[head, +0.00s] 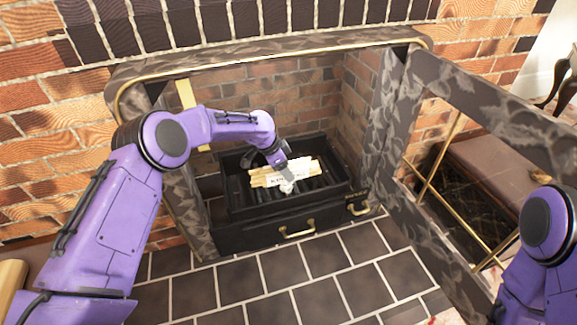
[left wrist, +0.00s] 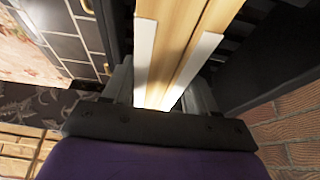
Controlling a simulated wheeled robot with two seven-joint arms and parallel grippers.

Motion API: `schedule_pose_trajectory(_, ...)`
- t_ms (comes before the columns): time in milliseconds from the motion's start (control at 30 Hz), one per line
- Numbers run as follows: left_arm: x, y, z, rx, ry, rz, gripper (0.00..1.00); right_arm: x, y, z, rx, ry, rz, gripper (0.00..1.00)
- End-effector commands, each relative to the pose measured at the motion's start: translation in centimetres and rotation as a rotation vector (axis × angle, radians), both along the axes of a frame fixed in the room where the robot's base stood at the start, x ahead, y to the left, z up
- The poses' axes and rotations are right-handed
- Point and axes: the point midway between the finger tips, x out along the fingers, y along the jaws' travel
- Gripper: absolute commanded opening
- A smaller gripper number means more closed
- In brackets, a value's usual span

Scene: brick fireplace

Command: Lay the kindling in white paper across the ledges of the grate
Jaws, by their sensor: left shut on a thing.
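The kindling (head: 262,179) is a bundle of pale wood sticks with a white paper wrap (head: 290,178) around its middle. It is inside the fireplace, over the dark slats of the black grate (head: 240,213); I cannot tell whether it touches the ledges. My left gripper (head: 286,184) reaches in from the left and is shut on the bundle. In the left wrist view, the sticks (left wrist: 182,35) and white paper (left wrist: 145,60) run away between the fingers. My right gripper is not in view; only my right arm shows at the lower right.
The grate's front has brass handles (head: 297,229). A marble-framed door (head: 490,105) stands open at the right. The fireplace surround (head: 185,215) borders the opening closely at the left. The dark tiled hearth (head: 330,258) in front is clear.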

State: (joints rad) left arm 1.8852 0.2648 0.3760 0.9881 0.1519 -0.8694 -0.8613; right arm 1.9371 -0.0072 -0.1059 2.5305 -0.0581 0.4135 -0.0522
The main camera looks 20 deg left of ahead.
Motion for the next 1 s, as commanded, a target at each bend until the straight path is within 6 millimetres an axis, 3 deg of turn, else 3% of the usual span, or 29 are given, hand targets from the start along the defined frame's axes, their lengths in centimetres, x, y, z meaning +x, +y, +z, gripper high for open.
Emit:
schedule_pose_trajectory(533,0.04,-0.03,-1.11,0.0,-0.001,0.0,0.2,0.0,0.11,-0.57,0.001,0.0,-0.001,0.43)
schedule_pose_trajectory(567,0.04,-0.03,-1.06,0.0,-0.002,-0.001,0.64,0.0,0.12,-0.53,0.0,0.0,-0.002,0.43)
schedule_pose_trajectory(633,0.04,-0.03,-1.04,0.0,-0.002,-0.001,0.87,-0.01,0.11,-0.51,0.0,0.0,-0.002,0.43)
schedule_pose_trajectory(1000,-0.01,-0.01,-1.1,0.0,0.0,-0.001,0.87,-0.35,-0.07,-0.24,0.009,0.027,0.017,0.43)
